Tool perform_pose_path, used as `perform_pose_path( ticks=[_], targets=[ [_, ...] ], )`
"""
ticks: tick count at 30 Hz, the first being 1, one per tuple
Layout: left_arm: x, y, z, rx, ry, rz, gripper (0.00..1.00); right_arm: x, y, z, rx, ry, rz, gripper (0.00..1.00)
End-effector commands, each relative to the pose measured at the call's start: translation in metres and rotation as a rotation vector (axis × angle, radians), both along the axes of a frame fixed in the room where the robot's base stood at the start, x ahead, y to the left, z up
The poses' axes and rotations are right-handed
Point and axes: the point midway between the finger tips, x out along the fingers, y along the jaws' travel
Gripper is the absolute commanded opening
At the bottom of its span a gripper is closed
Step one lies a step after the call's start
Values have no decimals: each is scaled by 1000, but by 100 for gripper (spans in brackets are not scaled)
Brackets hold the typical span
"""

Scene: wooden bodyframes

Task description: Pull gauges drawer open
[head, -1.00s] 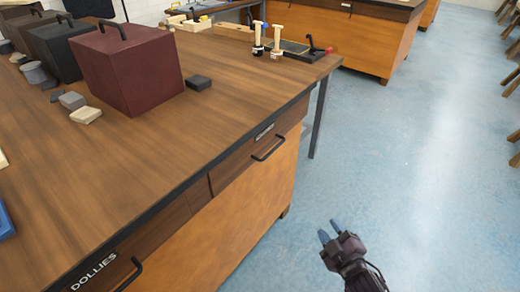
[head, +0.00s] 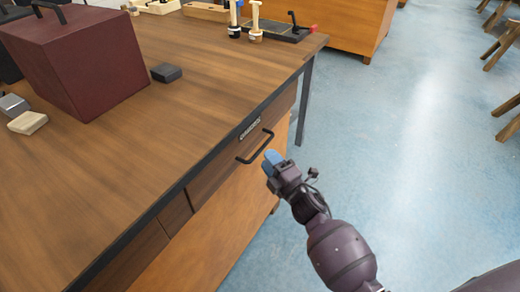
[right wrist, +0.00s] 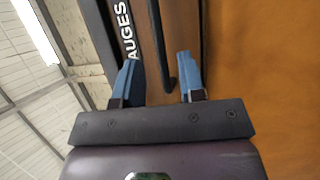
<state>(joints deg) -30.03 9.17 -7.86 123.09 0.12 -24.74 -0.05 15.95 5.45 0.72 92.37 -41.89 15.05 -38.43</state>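The gauges drawer (head: 215,182) is a dark wooden front under the tabletop, and it looks shut. Its black bar handle (head: 255,148) and small label (head: 250,128) are on that front. In the right wrist view the label (right wrist: 128,30) reads "AUGES", its start cut off. My right gripper (head: 272,160) is just right of the handle, with blue fingertips toward the drawer. In the right wrist view the right gripper (right wrist: 158,72) is open, and the black handle (right wrist: 161,40) appears between its fingers. I cannot tell whether they touch it. My left gripper is out of view.
The wooden workbench (head: 130,140) fills the left. On it stand a dark red box (head: 75,60), a small dark block (head: 166,73) and a pale block (head: 27,122). Blue floor (head: 400,170) is open to the right. Stools (head: 505,50) stand at the far right.

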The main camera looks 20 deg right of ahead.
Motion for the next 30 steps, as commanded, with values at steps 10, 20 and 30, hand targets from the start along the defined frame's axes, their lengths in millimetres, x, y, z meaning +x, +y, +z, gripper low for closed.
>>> perform_pose_path(
  ticks=[10,20,30],
  targets=[
    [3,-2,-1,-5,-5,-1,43,40,11,6,2,3,0,37],
    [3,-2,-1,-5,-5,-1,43,46,12,7,2,3,-1,37],
    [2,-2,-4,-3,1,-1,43,45,12,8,2,3,0,0]
  ],
)
